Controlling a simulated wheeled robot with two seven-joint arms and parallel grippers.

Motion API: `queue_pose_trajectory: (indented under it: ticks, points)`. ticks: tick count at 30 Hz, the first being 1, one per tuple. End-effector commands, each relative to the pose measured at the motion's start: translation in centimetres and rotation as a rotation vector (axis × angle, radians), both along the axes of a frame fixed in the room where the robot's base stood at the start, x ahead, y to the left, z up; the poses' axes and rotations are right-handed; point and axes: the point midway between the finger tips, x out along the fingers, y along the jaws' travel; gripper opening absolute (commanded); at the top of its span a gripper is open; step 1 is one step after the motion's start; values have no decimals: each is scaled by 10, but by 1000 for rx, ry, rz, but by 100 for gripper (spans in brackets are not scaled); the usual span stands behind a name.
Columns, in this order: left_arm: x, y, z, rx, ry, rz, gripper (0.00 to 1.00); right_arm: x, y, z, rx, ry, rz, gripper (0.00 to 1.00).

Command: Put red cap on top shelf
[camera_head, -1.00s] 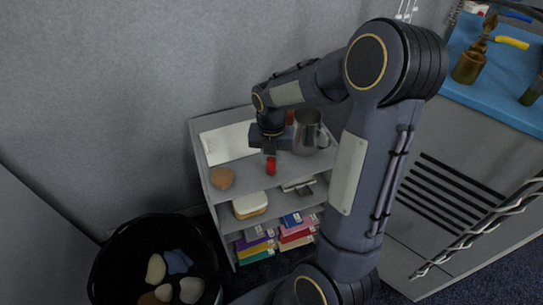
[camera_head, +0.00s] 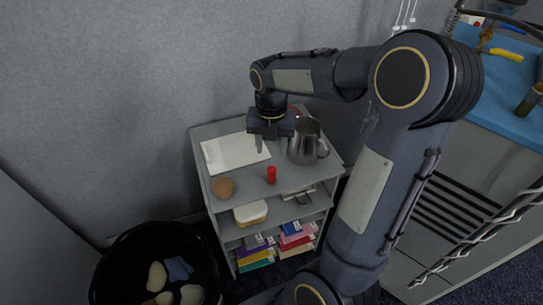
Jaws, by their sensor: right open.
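The red cap (camera_head: 271,175) stands on the top shelf (camera_head: 240,187) of a small grey shelf unit, near its front edge. My right gripper (camera_head: 269,146) is open and empty above the back part of the top shelf, behind the cap and apart from it. My right arm comes in from the right and hides part of the wall and the floor. My left gripper is not in view.
On the top shelf are a white paper (camera_head: 233,151), a brown round object (camera_head: 223,187) and a metal pitcher (camera_head: 306,142). Lower shelves hold a sandwich-like item (camera_head: 250,212) and colored boxes. A black bin (camera_head: 130,262) stands at left; a blue-topped bench (camera_head: 500,90) is at right.

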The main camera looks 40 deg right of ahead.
Motion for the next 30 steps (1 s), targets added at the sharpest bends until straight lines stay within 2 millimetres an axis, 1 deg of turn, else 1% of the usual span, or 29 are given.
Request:
queue_pose_trajectory:
  ticks: [1,3,8,11,13,14,17,21,26,30]
  points:
    - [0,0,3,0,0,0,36,0,0,11,-1,-5,-1,45]
    - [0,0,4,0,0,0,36,1,0,21,-1,-4,0,45]
    - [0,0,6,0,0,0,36,0,0,35,1,-2,-5,45]
    - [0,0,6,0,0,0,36,-6,4,40,13,-17,-72,45]
    - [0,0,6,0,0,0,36,-15,9,45,36,-38,-183,45]
    - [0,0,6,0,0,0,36,-19,12,47,49,-50,-246,45]
    - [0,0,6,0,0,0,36,-39,25,55,113,-88,-512,45]
    - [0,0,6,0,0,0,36,-70,47,63,230,-114,-925,45]
    - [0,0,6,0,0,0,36,-104,73,65,384,-91,-1394,45]
    - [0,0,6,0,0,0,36,-131,94,61,527,-22,-1790,45]
